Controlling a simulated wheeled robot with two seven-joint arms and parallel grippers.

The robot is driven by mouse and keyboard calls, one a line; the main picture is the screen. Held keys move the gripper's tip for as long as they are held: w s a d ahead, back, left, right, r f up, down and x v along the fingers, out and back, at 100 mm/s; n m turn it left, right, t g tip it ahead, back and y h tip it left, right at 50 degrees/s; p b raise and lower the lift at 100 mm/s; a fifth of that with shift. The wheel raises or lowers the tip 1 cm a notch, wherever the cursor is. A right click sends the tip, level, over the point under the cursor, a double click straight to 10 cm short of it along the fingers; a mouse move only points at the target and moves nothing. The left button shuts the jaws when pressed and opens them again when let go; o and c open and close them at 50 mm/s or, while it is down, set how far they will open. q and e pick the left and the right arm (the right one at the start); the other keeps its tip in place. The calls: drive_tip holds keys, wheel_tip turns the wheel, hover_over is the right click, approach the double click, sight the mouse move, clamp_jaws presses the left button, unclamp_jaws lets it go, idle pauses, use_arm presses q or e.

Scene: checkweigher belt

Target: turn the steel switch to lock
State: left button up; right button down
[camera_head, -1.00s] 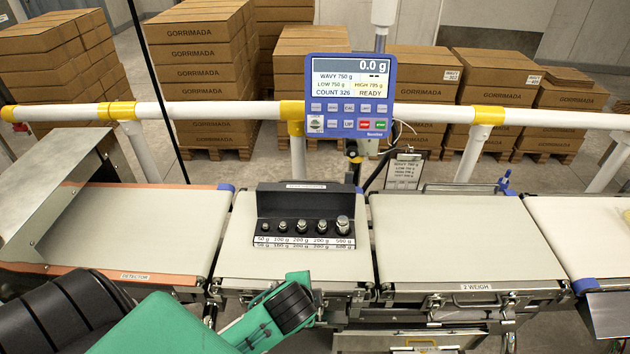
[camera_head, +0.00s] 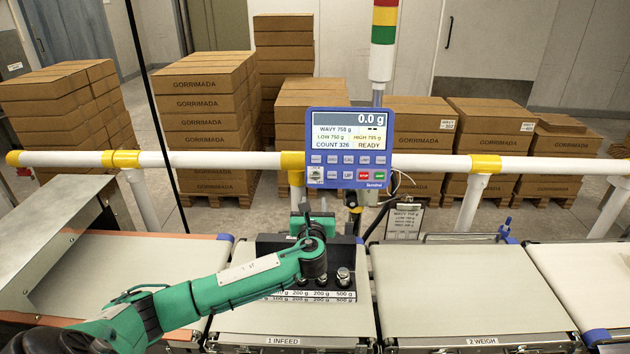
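My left arm comes in from the left, and my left gripper (camera_head: 306,222) is just below the panel, over the black weight rack. It appears apart from the switch. The wrist hides much of the gripper, so whether its fingers are open cannot be told. My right gripper is out of view.
A black rack (camera_head: 347,283) of steel weights stands on the infeed belt, partly hidden by my arm. A white rail (camera_head: 430,165) runs behind the belts. The weigh belt (camera_head: 465,290) is clear. A clipboard (camera_head: 405,220) hangs right of the panel's post.

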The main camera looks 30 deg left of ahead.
sight(315, 179)
use_arm(q)
drive_tip(key=p+x, duration=0.2)
drive_tip(key=x, duration=1)
drive_tip(key=shift+w+a+p, duration=0.2)
drive_tip(key=shift+w+p, duration=0.1)
drive_tip(key=shift+p, duration=0.1)
drive_tip(key=c, duration=0.7)
